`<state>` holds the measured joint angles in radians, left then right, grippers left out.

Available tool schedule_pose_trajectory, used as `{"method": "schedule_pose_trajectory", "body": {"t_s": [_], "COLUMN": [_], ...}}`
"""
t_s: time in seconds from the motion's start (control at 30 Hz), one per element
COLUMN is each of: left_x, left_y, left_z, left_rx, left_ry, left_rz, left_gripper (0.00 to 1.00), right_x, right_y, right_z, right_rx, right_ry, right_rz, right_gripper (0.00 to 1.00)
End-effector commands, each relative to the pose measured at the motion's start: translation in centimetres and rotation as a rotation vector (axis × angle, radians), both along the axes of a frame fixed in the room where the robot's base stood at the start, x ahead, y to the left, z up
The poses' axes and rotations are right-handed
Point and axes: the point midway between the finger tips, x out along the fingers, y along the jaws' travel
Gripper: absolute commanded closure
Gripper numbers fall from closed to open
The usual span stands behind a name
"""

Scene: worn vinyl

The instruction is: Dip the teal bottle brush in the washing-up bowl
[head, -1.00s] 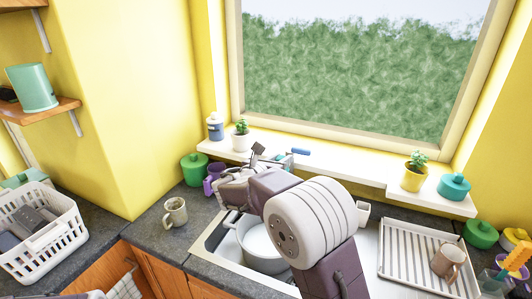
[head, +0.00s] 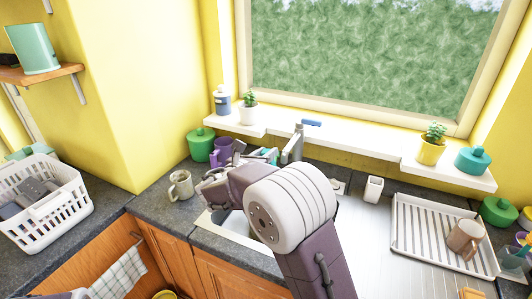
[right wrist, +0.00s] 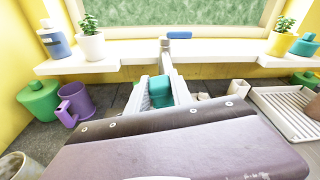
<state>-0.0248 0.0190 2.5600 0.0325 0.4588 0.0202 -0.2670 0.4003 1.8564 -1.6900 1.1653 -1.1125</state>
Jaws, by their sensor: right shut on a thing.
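My right gripper (head: 264,160) reaches in near the tap at the back of the sink. In the right wrist view its two pale fingers (right wrist: 160,92) are shut on a teal thing, which I take to be the bottle brush (right wrist: 154,90). Only a short teal part of the brush shows; its other end is hidden by my gripper and arm. In the head view a bit of teal (head: 270,154) shows at the fingertips. My right arm covers most of the sink (head: 217,222), and I cannot make out the washing-up bowl behind it. My left gripper is not in view.
The tap (head: 294,146) stands close behind the fingers. A purple mug (head: 222,150), green canister (head: 200,146) and beige mug (head: 181,185) stand to the left. The drying rack (head: 414,240) with a brown mug (head: 465,237) is at right. Potted plants line the sill.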

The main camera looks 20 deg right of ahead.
Motion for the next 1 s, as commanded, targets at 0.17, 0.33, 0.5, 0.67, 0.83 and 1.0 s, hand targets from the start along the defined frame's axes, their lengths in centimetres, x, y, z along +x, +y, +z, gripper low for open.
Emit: {"method": "schedule_pose_trajectory", "body": {"t_s": [0.17, 0.33, 0.5, 0.67, 0.83, 1.0], "left_x": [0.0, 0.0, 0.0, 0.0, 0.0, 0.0], "left_y": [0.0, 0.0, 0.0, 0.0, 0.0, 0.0], "left_z": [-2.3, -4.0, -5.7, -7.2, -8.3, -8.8], "left_rx": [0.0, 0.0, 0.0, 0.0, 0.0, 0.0], "left_ry": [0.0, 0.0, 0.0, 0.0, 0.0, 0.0], "left_rz": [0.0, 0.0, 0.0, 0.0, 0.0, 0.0], "left_gripper": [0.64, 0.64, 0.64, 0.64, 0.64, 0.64], "right_x": [0.0, 0.0, 0.0, 0.0, 0.0, 0.0], "right_y": [0.0, 0.0, 0.0, 0.0, 0.0, 0.0], "right_z": [-2.8, -4.9, -6.9, -8.9, -10.3, -11.0], "right_rx": [0.0, -0.001, 0.0, 0.0, 0.0, 0.001], "right_ry": [0.0, 0.001, 0.0, 0.001, 0.0, -0.001], "right_rz": [0.0, 0.0, -0.001, -0.001, 0.0, 0.0], "right_gripper": [1.0, 1.0, 1.0, 1.0, 1.0, 1.0]}}
